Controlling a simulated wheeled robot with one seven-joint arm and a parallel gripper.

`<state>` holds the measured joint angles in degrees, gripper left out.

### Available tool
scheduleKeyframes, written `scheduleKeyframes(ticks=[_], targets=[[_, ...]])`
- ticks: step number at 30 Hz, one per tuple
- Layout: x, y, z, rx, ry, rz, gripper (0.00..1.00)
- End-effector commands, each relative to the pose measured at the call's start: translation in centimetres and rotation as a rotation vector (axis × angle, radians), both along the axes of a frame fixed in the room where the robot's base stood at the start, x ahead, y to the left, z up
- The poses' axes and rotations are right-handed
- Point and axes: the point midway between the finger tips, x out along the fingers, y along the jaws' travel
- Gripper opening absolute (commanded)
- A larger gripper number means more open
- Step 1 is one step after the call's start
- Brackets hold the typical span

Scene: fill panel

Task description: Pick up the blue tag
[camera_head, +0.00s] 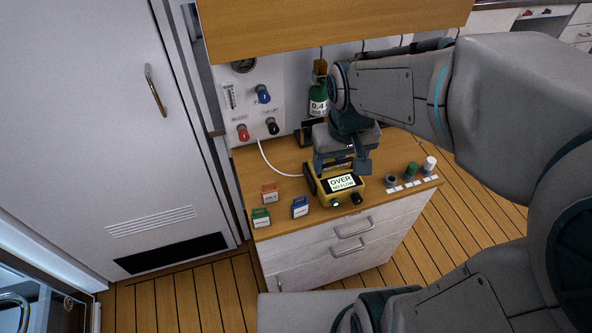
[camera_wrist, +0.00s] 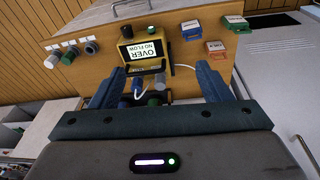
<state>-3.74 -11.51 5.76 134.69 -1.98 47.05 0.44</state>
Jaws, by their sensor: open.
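The blue tag (camera_head: 300,207) stands on the wooden counter top near its front edge, left of the yellow meter. It also shows in the wrist view (camera_wrist: 192,30), beyond my gripper. An orange tag (camera_head: 270,194) and a green tag (camera_head: 261,217) stand to its left in the head view. My gripper (camera_head: 341,165) is open, with nothing seen held between its fingers, above and behind the yellow meter, to the right of the blue tag and apart from it. Both fingers show in the wrist view (camera_wrist: 158,86).
The yellow meter (camera_head: 342,184), reading "OVER NO FLOW", stands below my gripper with a hose behind. Several knobs (camera_head: 412,169) line the counter's right side. A wooden shelf (camera_head: 330,25) overhangs the back panel, which holds valves and a green cylinder (camera_head: 318,100). Counter around the tags is mostly clear.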

Motion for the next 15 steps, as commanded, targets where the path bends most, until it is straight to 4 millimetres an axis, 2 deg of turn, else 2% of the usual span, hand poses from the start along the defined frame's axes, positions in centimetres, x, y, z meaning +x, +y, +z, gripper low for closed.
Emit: scheduleKeyframes(ticks=[1, 9, 15], targets=[[1.0, 1.0, -1.9, -0.003, 0.03, 0.029, 0.71], [4.5, 5.6, -8.7, -0.006, 0.136, 0.148, 0.71], [5.4, 7.4, -11.3, -0.002, 0.172, 0.189, 0.71]])
